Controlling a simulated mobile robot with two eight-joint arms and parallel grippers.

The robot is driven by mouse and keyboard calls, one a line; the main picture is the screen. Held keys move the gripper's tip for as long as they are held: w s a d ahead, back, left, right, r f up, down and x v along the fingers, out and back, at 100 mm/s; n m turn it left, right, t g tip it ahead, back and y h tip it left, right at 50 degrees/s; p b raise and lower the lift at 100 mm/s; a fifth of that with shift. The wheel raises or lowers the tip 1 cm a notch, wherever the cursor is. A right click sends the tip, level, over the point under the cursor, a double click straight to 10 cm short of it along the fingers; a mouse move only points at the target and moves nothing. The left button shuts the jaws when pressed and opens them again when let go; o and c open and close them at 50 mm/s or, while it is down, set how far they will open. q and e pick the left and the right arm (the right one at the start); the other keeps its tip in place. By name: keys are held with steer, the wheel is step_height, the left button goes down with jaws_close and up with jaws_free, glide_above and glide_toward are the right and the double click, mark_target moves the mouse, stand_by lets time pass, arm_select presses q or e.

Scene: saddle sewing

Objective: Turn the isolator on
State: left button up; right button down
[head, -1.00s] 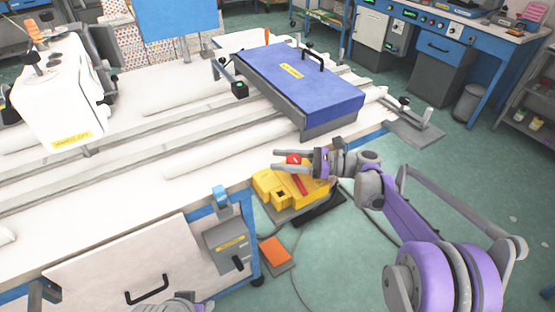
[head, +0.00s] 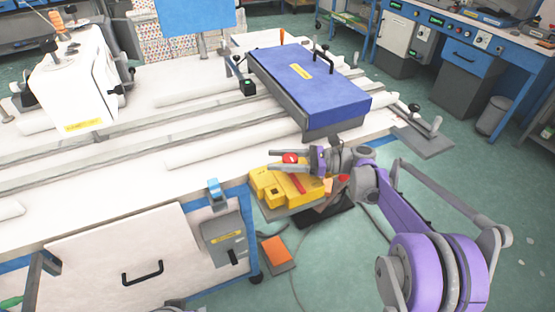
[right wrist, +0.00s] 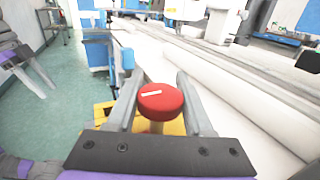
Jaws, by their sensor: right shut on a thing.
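A yellow machine box (head: 275,190) stands low beside the bench's front edge, with a red rotary knob (head: 290,158) above it. My right gripper (head: 276,159) reaches in from the right with one finger on each side of this knob. In the right wrist view the round red knob (right wrist: 161,101) has a white mark on top and sits on a pale stem between the fingers (right wrist: 160,76). The gripper is shut on it. No label reading isolator can be made out on the knob.
A grey switch box (head: 224,238) with a black lever hangs on the bench leg. An orange pedal (head: 276,250) lies on the floor. The white bench (head: 110,190) carries a blue padded box (head: 310,82). Green floor is open at the right.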

steer(key=shift+c, duration=1.4)
jaws_free()
steer(key=s+d, duration=0.1)
steer(key=d, duration=0.9)
steer(key=shift+d, duration=0.4)
steer(key=shift+s, duration=0.1)
